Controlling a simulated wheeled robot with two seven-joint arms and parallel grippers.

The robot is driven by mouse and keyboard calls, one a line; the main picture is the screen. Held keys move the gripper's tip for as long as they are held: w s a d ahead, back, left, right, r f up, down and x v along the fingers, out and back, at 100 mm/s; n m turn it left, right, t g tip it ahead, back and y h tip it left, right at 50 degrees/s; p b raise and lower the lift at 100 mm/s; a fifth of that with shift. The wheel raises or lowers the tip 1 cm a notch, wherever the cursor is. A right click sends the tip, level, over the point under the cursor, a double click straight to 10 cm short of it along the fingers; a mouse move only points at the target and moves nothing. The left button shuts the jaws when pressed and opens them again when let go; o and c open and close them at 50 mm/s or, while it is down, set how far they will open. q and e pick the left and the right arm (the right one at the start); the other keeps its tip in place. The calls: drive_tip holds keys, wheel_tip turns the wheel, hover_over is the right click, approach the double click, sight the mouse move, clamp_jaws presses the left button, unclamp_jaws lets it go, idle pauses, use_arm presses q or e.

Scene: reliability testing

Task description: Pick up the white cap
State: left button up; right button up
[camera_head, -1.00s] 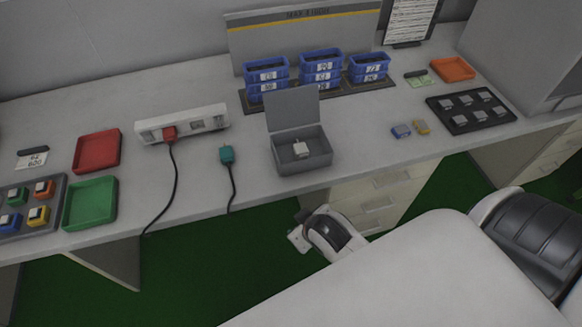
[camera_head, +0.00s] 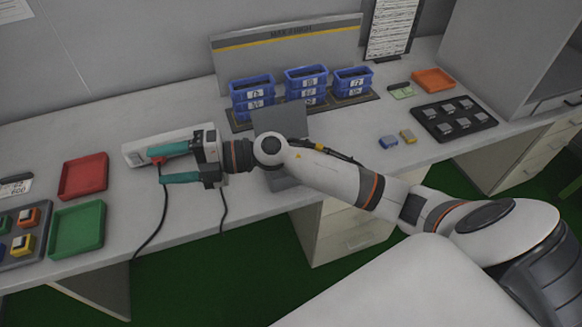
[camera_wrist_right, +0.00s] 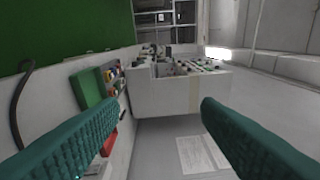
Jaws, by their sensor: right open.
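The white cap cannot be made out now. A small white piece showed inside the grey box a second ago, but my right arm now covers most of that box. Only the raised lid of the grey box (camera_head: 280,122) and a bit of its front show. My right gripper (camera_head: 160,166) has two teal fingers, spread apart and pointing left, over the right end of the white power strip. In the right wrist view both fingers (camera_wrist_right: 160,105) are apart with nothing between them. My left gripper is in neither view.
The white power strip (camera_head: 133,157) has a red plug and a black cable. A red tray (camera_head: 84,176) and a green tray (camera_head: 78,229) lie left. Blue bins (camera_head: 306,76) stand at the back. A black tray (camera_head: 430,115) of grey pieces lies right.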

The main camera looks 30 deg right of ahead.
drive_tip(key=w+d+f+n+g+h, duration=0.1)
drive_tip(key=d+f+n+g+h, duration=0.45)
drive_tip(key=d+f+h, duration=0.5)
drive_tip(key=d+r+m+g+h, duration=0.25)
drive_tip(key=d+h, duration=0.45)
drive_tip(key=d, duration=1.1)
drive_tip(key=shift+t+y, duration=0.25)
drive_tip(key=shift+t, duration=0.15)
drive_tip(key=f, duration=0.5)
drive_tip(key=shift+w+a+f, duration=0.1)
drive_tip(key=shift+w+f, duration=0.05)
drive_tip(key=shift+w, duration=0.25)
drive_tip(key=shift+f+p, duration=0.75)
drive_tip(key=shift+f, duration=2)
drive_tip(key=c, duration=1.1)
